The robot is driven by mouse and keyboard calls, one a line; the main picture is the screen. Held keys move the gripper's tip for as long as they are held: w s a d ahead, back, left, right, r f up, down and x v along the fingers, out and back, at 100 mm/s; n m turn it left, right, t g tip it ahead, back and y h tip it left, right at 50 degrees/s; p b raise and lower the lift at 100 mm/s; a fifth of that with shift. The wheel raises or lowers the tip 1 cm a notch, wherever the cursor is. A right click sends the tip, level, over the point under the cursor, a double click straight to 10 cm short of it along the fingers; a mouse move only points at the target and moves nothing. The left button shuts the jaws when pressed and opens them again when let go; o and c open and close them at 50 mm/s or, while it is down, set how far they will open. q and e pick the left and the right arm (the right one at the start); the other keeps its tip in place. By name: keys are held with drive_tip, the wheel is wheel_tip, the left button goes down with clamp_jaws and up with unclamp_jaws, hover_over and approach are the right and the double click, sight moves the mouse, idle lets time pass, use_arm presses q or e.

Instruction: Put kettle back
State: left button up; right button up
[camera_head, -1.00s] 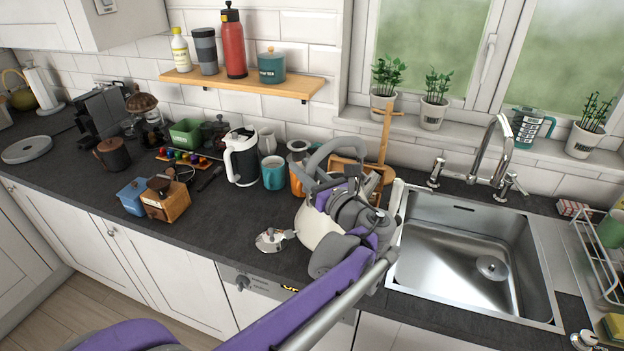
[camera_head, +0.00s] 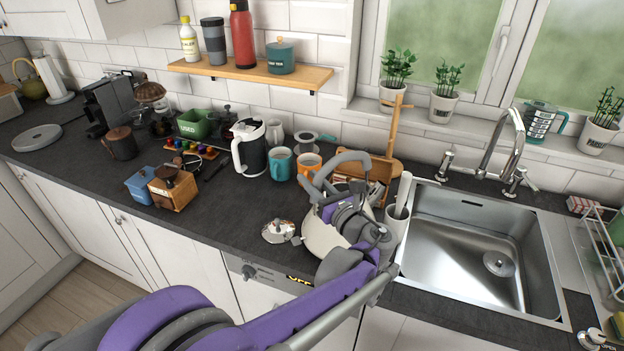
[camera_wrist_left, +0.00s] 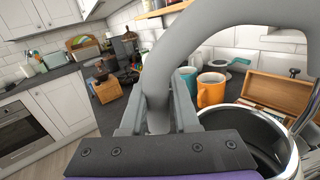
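The kettle (camera_head: 318,238) has a cream body and a grey looped handle, and is near the front edge of the worktop, left of the sink. Its top is open in the left wrist view (camera_wrist_left: 262,135). My left gripper (camera_head: 328,196) is shut on the handle, which passes between its fingers in the wrist view (camera_wrist_left: 157,112). The arm hides part of the body, and I cannot tell whether its bottom touches the worktop. A shiny lid (camera_head: 279,231) lies left of the kettle. A round grey base plate (camera_head: 37,138) lies at the far left. My right gripper is out of view.
Orange (camera_head: 309,164) and teal (camera_head: 281,163) mugs, a white jug (camera_head: 249,150) and a wooden box (camera_head: 376,187) stand behind the kettle. A white cylinder (camera_head: 397,222) stands beside the sink (camera_head: 470,260).

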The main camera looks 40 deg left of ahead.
use_arm(q)
drive_tip(key=o, duration=0.4)
drive_tip(key=shift+s, duration=0.1)
drive_tip(key=shift+o, duration=0.2)
